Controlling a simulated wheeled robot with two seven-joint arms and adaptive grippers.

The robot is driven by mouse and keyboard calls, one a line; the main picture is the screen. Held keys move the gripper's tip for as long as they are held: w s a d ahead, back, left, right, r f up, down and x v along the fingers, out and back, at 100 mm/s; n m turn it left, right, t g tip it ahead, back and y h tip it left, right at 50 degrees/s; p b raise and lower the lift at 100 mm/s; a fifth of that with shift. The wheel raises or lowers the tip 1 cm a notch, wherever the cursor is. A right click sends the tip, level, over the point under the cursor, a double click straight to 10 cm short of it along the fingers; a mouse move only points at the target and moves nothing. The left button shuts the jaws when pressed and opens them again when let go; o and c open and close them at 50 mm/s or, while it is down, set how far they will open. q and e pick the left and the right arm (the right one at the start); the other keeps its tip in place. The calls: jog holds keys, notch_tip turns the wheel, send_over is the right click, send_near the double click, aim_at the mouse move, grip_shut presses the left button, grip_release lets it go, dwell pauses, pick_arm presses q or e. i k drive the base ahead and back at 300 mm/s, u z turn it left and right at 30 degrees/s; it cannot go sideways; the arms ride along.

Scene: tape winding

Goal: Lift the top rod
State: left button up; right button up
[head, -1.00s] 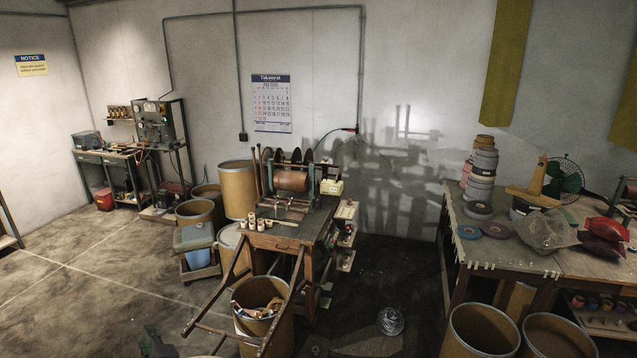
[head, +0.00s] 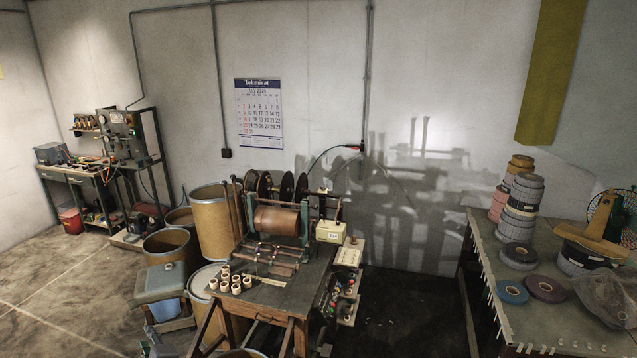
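The winding machine (head: 304,226) stands on a wooden bench (head: 310,288) near the middle of the head view. It carries a brown roll (head: 277,219) between its side frames, with several dark discs (head: 287,188) behind. Thin horizontal rods (head: 272,262) cross low at its front. Another thin bar seems to run along the top, partly lost among the discs; I cannot tell clearly which is the top rod. A small part of my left gripper (head: 150,346) shows at the bottom left edge, well away from the machine; its fingers are unclear. My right gripper is out of view.
Several small pale spools (head: 231,282) stand on the bench's front left. A white box (head: 330,231) sits at the machine's right. Brown drums (head: 213,222) and a grey bin (head: 160,284) crowd the left. A table (head: 556,322) with tape rolls stands right. Dark floor lies between.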

aim_at(316, 207)
jog(key=i, duration=1.25)
jog(key=z, duration=3)
jog(key=k, duration=0.3)
jog(key=u, duration=1.95)
jog(key=i, duration=1)
